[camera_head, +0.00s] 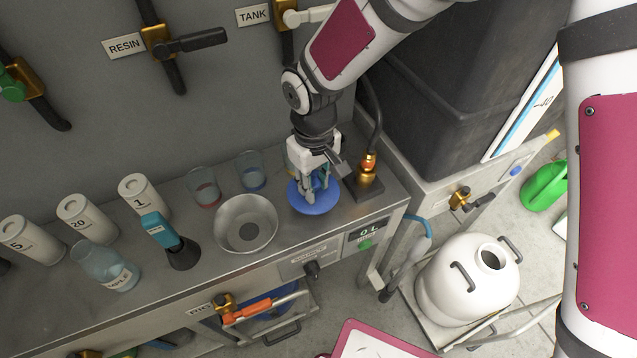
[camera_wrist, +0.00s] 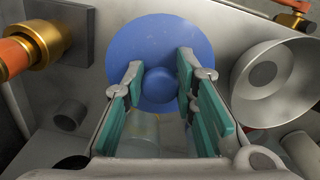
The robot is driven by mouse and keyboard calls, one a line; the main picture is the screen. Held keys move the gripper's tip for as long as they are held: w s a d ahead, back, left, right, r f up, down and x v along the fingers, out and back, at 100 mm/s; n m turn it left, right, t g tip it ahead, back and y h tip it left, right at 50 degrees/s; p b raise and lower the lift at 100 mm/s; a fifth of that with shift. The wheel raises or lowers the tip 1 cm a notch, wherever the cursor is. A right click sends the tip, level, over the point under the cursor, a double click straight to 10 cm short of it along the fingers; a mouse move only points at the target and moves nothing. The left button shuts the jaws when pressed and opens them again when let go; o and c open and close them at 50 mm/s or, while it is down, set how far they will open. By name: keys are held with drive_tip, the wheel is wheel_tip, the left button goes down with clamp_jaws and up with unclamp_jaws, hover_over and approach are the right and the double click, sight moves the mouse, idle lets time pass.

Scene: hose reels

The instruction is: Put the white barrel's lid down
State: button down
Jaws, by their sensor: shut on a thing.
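The white barrel (camera_head: 455,285) stands low at the right of the head view, with two dark handles and an open round mouth (camera_head: 491,258) on top. A blue round lid (camera_head: 301,205) with a central knob is at the right end of the steel bench. It also shows in the wrist view (camera_wrist: 150,45). My gripper (camera_head: 318,192) points down over the lid and is shut on its knob, one finger on each side in the wrist view (camera_wrist: 160,80). I cannot tell whether the lid touches the bench.
A steel bowl (camera_head: 246,223) sits just left of the lid. Two glass beakers (camera_head: 203,188) (camera_head: 249,172) stand behind. A brass fitting with a hose (camera_head: 368,178) is close on the right. White bottles (camera_head: 140,194) and a blue-topped funnel tool (camera_head: 158,229) stand further left.

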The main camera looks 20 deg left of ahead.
sight(315, 186)
drive_tip(key=shift+f, duration=1.75)
drive_tip(key=shift+f, duration=0.1)
drive_tip(key=c, duration=1.3)
unclamp_jaws()
wheel_tip(315, 186, up, 12)
drive_tip(key=shift+r+p, duration=0.15)
drive_tip(key=shift+p, duration=0.15)
